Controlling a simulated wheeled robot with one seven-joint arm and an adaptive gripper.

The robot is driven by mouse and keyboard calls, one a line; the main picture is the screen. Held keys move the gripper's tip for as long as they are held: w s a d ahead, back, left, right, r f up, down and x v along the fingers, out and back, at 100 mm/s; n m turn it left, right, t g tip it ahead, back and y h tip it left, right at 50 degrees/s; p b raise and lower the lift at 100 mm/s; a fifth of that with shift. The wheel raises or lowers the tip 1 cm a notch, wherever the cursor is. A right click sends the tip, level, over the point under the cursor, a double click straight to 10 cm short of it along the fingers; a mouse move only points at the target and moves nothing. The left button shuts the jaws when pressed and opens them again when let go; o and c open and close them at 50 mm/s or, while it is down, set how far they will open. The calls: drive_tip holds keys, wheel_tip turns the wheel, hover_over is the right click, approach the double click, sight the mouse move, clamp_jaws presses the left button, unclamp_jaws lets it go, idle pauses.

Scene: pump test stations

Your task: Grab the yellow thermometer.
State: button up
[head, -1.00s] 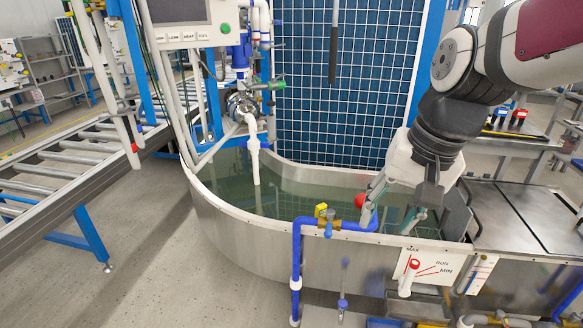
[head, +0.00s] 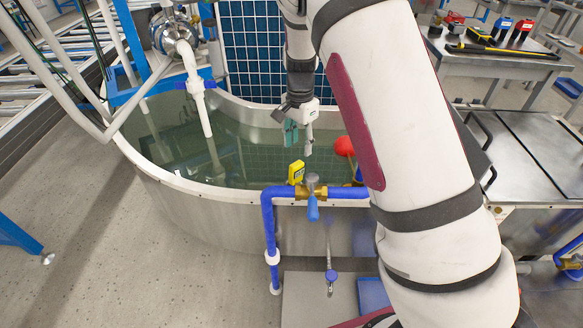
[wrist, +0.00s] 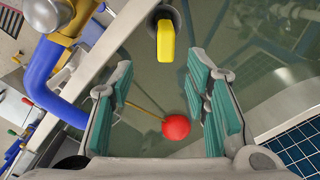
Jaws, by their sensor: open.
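The yellow thermometer (head: 296,172) stands at the near rim of the water tank, just behind the brass valve, in the head view. In the wrist view the yellow thermometer (wrist: 166,41) shows at the top centre, beyond the fingertips, with a dark round part behind it. My gripper (head: 298,140) hangs over the tank, behind and above the thermometer, apart from it. In the wrist view my gripper (wrist: 168,78) has its teal finger pads wide apart with nothing held between them.
A red ball float (head: 344,146) on a thin rod sits close to my gripper, below the fingers in the wrist view (wrist: 176,127). Blue pipe (head: 268,220) with a brass valve (head: 311,190) runs along the tank rim (head: 190,187). A white pipe (head: 198,95) dips in at left.

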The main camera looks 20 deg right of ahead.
sight(299, 165)
wheel_tip(299, 165, down, 8)
drive_tip(key=shift+f+b, duration=0.2)
drive_tip(key=shift+b, duration=0.55)
drive_tip(key=shift+w+a+f+b, duration=0.2)
drive_tip(key=shift+f+b, duration=0.15)
drive_tip(key=shift+f, duration=1)
drive_tip(key=shift+w+a+f+b, duration=0.15)
drive_tip(key=shift+f+b, duration=0.2)
drive_tip(key=shift+f, duration=1)
drive_tip(key=shift+s, duration=0.15)
clamp_jaws()
